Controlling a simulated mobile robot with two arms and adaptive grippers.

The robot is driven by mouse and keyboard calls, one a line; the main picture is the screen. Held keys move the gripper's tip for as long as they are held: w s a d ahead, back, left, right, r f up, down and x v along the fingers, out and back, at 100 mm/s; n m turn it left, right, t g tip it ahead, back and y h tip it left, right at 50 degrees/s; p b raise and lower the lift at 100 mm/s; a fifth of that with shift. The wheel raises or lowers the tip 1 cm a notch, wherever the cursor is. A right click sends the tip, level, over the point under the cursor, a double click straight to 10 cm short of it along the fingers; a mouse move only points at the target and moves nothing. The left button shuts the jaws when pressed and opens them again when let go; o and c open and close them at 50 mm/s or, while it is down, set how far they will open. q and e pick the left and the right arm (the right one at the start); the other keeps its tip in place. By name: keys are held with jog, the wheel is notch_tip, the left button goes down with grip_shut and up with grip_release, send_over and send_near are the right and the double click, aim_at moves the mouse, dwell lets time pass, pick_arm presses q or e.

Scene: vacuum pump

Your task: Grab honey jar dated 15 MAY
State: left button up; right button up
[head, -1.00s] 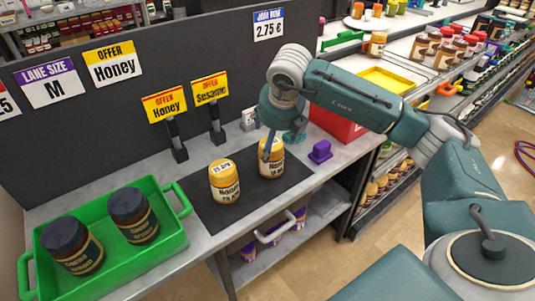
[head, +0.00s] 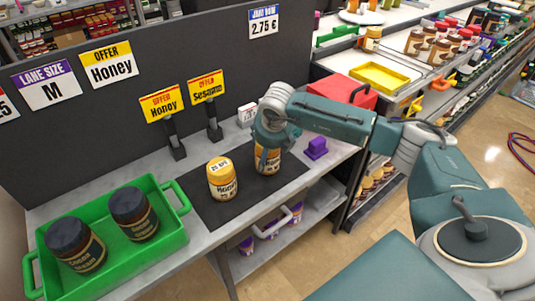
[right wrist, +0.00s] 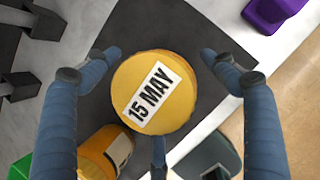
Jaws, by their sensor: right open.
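The honey jar dated 15 MAY (right wrist: 182,85) stands upright in the right wrist view, its yellow lid and white date label facing the camera. In the head view this jar (head: 268,163) stands on the dark mat, its top hidden by my right gripper (head: 265,150). In the right wrist view my right gripper (right wrist: 155,75) is open, with fingers on both sides of the lid and gaps showing. The other honey jar (head: 222,182) stands to its left, its lid label too small to read surely; it also shows in the right wrist view (right wrist: 92,155). My left gripper is not in view.
A green crate (head: 178,243) with two dark cream jars stands at the left. Sign holders (head: 174,140) stand behind the mat (head: 200,210). A purple object (head: 316,149) and a red box (head: 342,92) are to the right.

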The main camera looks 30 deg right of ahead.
jog(key=c, duration=1.2)
jog(key=shift+r, duration=0.1)
jog(key=c, duration=0.3)
